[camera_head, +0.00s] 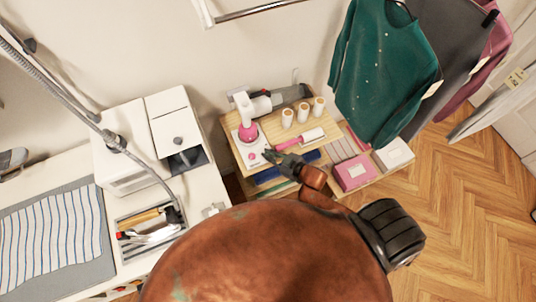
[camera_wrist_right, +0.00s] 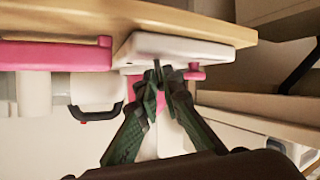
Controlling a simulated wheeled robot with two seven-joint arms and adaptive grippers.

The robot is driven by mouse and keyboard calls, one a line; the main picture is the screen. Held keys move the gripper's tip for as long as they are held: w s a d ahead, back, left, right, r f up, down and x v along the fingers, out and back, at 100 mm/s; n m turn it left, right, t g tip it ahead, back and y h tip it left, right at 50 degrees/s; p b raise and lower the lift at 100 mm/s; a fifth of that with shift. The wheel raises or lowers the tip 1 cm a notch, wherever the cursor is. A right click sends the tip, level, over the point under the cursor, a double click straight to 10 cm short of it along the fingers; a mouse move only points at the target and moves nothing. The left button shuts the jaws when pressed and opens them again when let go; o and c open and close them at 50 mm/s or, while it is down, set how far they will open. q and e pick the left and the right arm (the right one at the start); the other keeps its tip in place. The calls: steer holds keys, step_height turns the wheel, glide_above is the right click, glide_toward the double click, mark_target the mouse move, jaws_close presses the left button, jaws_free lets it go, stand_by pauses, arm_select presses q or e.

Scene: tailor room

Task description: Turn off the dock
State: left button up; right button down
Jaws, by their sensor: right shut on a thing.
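The dock (camera_head: 247,155) is a white base with pink parts on the wooden tabletop; a white and pink device (camera_head: 247,128) stands on it. In the wrist view the dock's white base (camera_wrist_right: 188,47) shows at the top middle, with a small pink knob (camera_wrist_right: 195,72) just right of my fingertips. My right gripper (camera_head: 267,154) is at the dock's right side; in the wrist view its green fingers (camera_wrist_right: 160,74) are closed together at the base's edge. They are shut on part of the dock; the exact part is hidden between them. My left gripper is not in view.
White spools (camera_head: 302,112) and a pink-handled roller (camera_head: 301,138) share the wooden top (camera_head: 237,165). A pink box (camera_head: 352,173) sits to the right, below hanging clothes (camera_head: 385,70).

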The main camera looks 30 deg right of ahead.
steer(key=c, duration=2.1)
jaws_free()
steer(key=v, duration=1.2)
steer(key=shift+r, duration=0.1)
steer(key=shift+d, duration=0.1)
